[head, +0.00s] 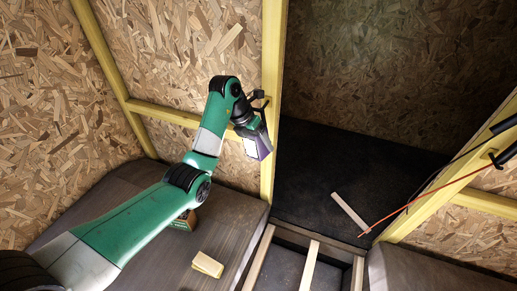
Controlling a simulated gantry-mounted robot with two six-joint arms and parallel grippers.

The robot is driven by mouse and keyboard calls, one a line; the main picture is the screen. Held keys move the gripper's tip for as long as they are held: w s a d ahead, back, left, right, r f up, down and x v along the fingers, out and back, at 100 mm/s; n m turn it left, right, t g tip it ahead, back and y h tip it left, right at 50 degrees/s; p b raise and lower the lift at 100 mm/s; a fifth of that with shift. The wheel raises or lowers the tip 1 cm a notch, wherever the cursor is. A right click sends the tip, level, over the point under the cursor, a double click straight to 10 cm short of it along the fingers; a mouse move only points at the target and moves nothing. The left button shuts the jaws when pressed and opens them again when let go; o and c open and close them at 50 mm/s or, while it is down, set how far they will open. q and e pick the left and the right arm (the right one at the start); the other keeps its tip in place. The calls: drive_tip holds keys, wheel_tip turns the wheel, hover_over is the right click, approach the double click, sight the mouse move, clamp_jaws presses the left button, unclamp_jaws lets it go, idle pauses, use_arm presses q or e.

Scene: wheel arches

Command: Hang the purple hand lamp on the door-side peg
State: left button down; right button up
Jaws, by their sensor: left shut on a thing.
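My left arm reaches in from the lower left to the yellow post (271,75) at the middle. Its black gripper (252,116) is shut on the purple hand lamp (264,143), which hangs tilted just below the gripper, with a pale panel facing left. The lamp is beside the yellow post, in front of it in this view. Dark parts near the gripper overlap the post; I cannot tell a peg apart from them. Whether the lamp touches a peg cannot be seen.
A dark opening lies right of the post, with a loose wooden strip (350,212) on its floor. Black items and an orange cable (430,196) hang by the right post. A yellow block (207,264) and a small box (185,222) lie on the grey bench (160,262).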

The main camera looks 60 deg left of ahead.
use_arm(q)
drive_tip(key=w+a+f+b, duration=0.1)
drive_tip(key=w+a+b, duration=0.3)
drive_tip(key=b, duration=0.1)
drive_tip(key=shift+w+f, duration=0.2)
drive_tip(key=shift+w, duration=0.15)
idle(0.8)
drive_tip(key=shift+a, duration=0.1)
idle(0.4)
unclamp_jaws()
drive_tip(key=shift+f, duration=0.1)
